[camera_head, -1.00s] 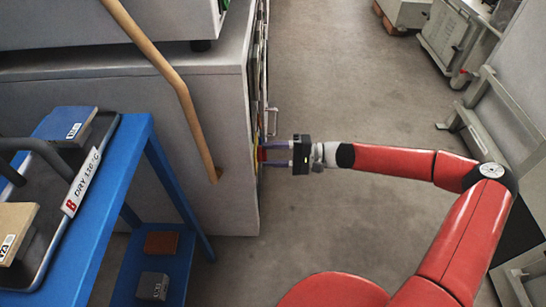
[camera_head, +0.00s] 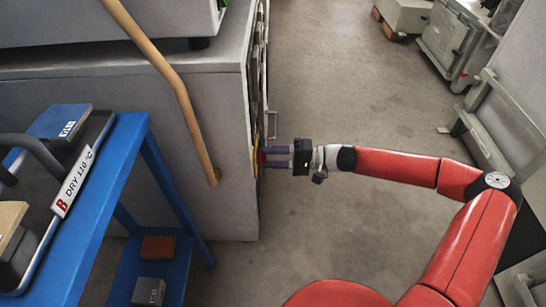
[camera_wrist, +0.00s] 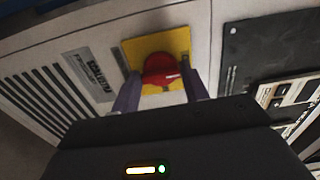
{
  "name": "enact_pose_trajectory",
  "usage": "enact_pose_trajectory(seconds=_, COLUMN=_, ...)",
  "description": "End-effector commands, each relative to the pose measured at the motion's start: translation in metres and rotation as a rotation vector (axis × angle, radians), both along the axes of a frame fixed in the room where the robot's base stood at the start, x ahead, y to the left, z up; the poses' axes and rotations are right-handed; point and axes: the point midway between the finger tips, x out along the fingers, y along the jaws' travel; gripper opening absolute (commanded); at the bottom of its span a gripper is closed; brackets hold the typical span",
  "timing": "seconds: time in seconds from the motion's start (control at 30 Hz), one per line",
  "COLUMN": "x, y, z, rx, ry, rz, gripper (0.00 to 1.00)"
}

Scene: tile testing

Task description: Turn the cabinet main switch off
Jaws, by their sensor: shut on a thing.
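The cabinet main switch is a red rotary knob (camera_wrist: 160,70) on a yellow square plate (camera_wrist: 135,50), set in the grey cabinet front. In the wrist view the two purple fingers of my gripper (camera_wrist: 160,88) stand on either side of the knob and are shut on it. A pale mark shows on the knob's right side. In the head view my gripper (camera_head: 272,157) reaches left to the cabinet's side-on front face, where only a sliver of red and yellow shows. The grey cabinet (camera_head: 225,120) hides the rest of its front.
A blue cart (camera_head: 135,145) with a tray labelled "DRY 110 °C" (camera_head: 74,181) stands at left. A metal frame (camera_head: 485,145) stands at right.

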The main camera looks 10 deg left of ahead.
Motion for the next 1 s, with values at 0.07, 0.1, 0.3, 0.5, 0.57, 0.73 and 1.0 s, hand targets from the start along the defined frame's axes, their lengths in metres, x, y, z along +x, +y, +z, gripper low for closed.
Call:
enact_pose_trajectory(seconds=0.07, x=-0.001, y=0.000, z=-0.001, rx=-0.002, ry=-0.002, rz=0.002, gripper=0.22)
enact_pose_trajectory(seconds=0.1, x=-0.001, y=0.000, z=-0.001, rx=-0.002, ry=-0.001, rz=0.002, gripper=0.50)
enact_pose_trajectory(seconds=0.3, x=0.000, y=0.000, z=-0.001, rx=-0.001, ry=-0.001, rz=0.001, gripper=0.66)
enact_pose_trajectory(seconds=0.5, x=0.000, y=-0.001, z=-0.001, rx=-0.001, ry=-0.001, rz=0.000, gripper=0.66)
enact_pose_trajectory(seconds=0.57, x=0.001, y=-0.004, z=0.000, rx=-0.002, ry=-0.001, rz=-0.001, gripper=0.66)
enact_pose_trajectory(seconds=0.73, x=0.007, y=-0.027, z=0.000, rx=-0.002, ry=-0.003, rz=-0.004, gripper=0.66)
enact_pose_trajectory(seconds=1.0, x=0.017, y=-0.068, z=-0.001, rx=-0.002, ry=-0.001, rz=-0.002, gripper=0.66)
